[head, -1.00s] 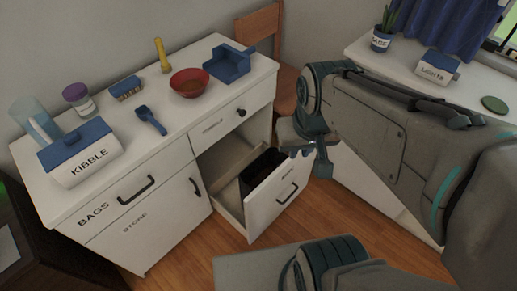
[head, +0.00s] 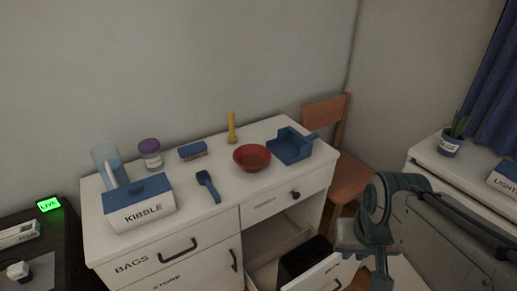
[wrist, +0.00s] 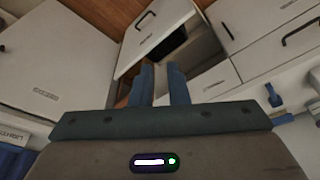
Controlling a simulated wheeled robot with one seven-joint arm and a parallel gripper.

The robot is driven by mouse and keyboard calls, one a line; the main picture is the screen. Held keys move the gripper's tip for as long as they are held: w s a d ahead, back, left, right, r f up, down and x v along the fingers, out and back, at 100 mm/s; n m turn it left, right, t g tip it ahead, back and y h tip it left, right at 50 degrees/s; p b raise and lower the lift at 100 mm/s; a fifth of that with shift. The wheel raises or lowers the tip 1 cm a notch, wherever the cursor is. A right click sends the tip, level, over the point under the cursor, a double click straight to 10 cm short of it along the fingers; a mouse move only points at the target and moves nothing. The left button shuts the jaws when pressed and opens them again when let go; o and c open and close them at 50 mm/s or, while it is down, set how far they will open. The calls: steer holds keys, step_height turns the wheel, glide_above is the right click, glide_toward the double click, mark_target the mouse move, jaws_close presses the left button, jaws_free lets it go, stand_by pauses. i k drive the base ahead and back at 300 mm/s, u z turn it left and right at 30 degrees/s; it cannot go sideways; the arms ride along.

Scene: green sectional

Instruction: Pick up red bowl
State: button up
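The red bowl (head: 251,158) sits upright on the white cabinet top, with something brownish inside. It stands between a blue scoop and a blue dustpan-like tray. My gripper shows in the wrist view (wrist: 161,82) with its two blue fingers apart and nothing between them. The open lower drawer (wrist: 150,35) lies beyond the fingertips there. In the head view my arm is at the lower right, well away from the bowl, and the fingertips are not clear. The bowl does not show clearly in the wrist view.
On the cabinet top (head: 300,170) are a kibble box (head: 138,202), pitcher (head: 106,163), purple-lidded jar (head: 150,153), brush (head: 193,151), blue scoop (head: 208,186), yellow torch-like object (head: 232,128) and blue tray (head: 290,146). The lower drawer (head: 325,274) juts out. A chair (head: 340,160) stands right.

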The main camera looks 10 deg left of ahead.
mark_target(251, 157)
steer(key=k, duration=0.5)
steer(key=z, duration=1.45)
steer(key=i, duration=1.05)
steer(key=u, duration=2.65)
steer(key=i, duration=0.5)
steer(key=u, duration=0.05)
